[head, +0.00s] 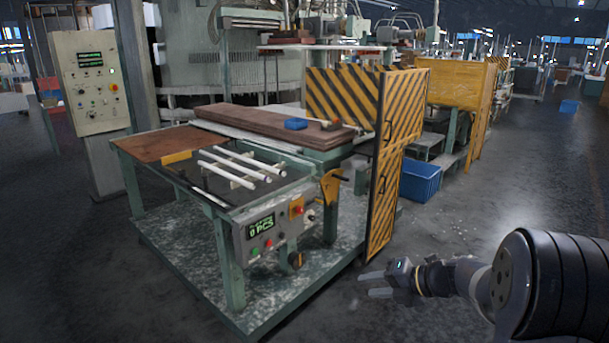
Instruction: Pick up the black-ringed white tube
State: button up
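Three white tubes (240,165) lie side by side, slanting, on supports over the dark top of the green-framed table (187,183) in the head view. At this size I cannot make out a black ring on any of them, so I cannot tell which is the black-ringed one. My gripper (364,284) is at the lower right, low beside the machine and well apart from the tubes. Its two fingers point left with a gap between them, and nothing is between them.
A control box (268,234) with buttons fronts the table. Brown boards (265,122) lie behind the tubes. A blue crate (420,181) is on the floor. Floor at right is clear.

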aim_at(277, 170)
jog(key=i+l+u, duration=0.25)
jog(key=i, duration=0.35)
jog(key=i+l+u, duration=0.3)
jog(key=i, duration=0.25)
jog(key=i+l+u, duration=0.25)
jog(key=i+l, duration=0.25)
jog(key=i+l+u, duration=0.25)
jog(key=i, duration=0.25)
jog(key=i+l+u, duration=0.25)
jog(key=i+l, duration=0.25)
jog(key=i+l+u, duration=0.25)
jog(key=i+l, duration=0.2)
jog(key=l, duration=0.15)
jog(key=i+l+u, duration=0.25)
jog(key=i+l, duration=0.15)
jog(key=l, duration=0.25)
